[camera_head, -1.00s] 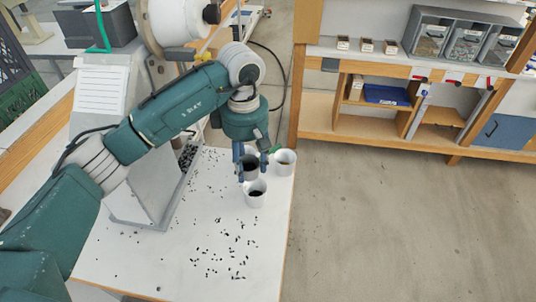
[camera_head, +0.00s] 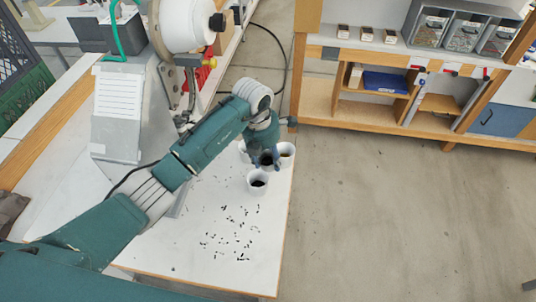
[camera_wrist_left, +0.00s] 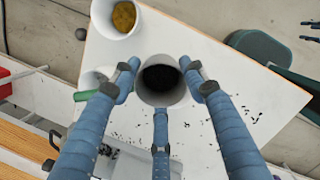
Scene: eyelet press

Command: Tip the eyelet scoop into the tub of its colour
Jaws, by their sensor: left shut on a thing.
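My left gripper (camera_head: 267,158) is shut on a grey cup-like scoop (camera_wrist_left: 163,82) with dark contents. The scoop looks about upright, among the white tubs. Another white tub (camera_head: 243,150) is partly hidden behind the gripper at left. A green bar (camera_wrist_left: 85,95) lies left of the fingers; what it belongs to is unclear.
Loose dark eyelets (camera_head: 230,233) are scattered over the white table (camera_head: 210,262). The grey press (camera_head: 118,140) stands at the left. The table's right edge is close beside the tubs. A wooden shelf unit (camera_head: 345,115) stands across the open floor.

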